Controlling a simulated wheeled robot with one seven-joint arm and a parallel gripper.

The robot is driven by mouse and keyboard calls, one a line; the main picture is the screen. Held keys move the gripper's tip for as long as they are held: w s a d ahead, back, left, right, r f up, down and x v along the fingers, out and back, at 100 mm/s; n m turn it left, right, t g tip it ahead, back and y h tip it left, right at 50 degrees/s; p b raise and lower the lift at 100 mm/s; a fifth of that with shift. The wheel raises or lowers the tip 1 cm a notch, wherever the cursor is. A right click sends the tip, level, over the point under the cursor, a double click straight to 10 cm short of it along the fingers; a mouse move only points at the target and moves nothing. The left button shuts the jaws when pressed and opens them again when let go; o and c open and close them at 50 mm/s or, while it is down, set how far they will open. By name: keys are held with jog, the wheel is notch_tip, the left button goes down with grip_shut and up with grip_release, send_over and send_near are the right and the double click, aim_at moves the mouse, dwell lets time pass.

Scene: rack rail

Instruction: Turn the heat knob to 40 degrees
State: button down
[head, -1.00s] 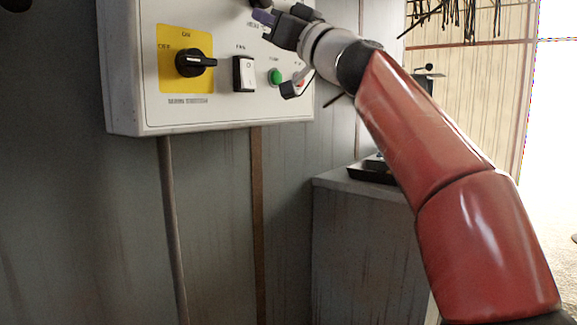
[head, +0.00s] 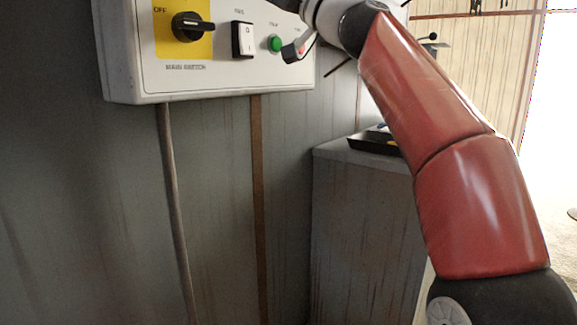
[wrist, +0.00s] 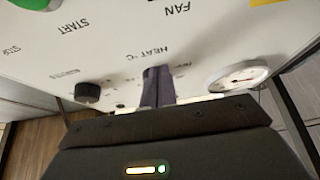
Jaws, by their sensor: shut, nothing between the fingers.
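The white control panel (head: 215,75) is on the wall at the upper left of the head view, its upper part cut off. In the wrist view, upside down, the panel (wrist: 120,30) carries a "HEAT °C" label (wrist: 145,56). My gripper (wrist: 157,88) is shut, its dark purplish fingers directly by that label. The heat knob itself cannot be made out; the fingers and gripper body cover that area. Its setting cannot be read. In the head view the gripper is out of frame above the top edge.
A black knob (wrist: 88,92) and a round dial gauge (wrist: 238,78) flank the fingers. The panel also has a black main switch (head: 188,27), a white fan rocker (head: 243,40) and a green button (head: 275,44). A black tray (head: 372,146) sits on a grey cabinet (head: 360,200).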

jog(key=shift+w+d+f, duration=0.1)
jog(key=shift+w, duration=0.05)
jog(key=shift+w+d+b, duration=0.3)
jog(key=shift+w+d, duration=0.2)
jog(key=shift+w, duration=0.15)
jog(key=shift+w+d, duration=0.15)
dwell(0.5)
jog(key=s+d+b, duration=0.3)
jog(key=d, duration=0.2)
jog(key=shift+s+f, duration=0.25)
jog(key=shift+s, duration=0.05)
dwell(0.3)
